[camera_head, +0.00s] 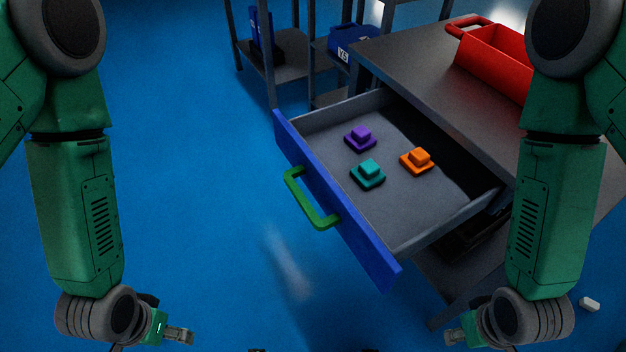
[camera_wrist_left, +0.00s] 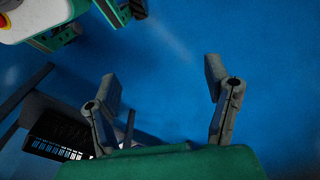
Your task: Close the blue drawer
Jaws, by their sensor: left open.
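The blue drawer (camera_head: 330,205) is pulled out from a grey table (camera_head: 425,75). Its blue front has a green handle (camera_head: 310,200) facing the lower left. Inside lie a purple block (camera_head: 360,138), a teal block (camera_head: 368,173) and an orange block (camera_head: 417,160). My left gripper (camera_head: 182,336) is low at the left, apart from the drawer; in the left wrist view it is open and empty (camera_wrist_left: 163,85). My right gripper (camera_head: 454,337) is low at the right, below the drawer and apart from it; its finger opening is too small to tell.
A red bin (camera_head: 495,62) with a handle stands on the tabletop. Shelving with a blue box (camera_head: 352,40) stands behind. A small white object (camera_head: 589,304) lies on the floor at right. The blue floor (camera_head: 200,180) left of the drawer is clear.

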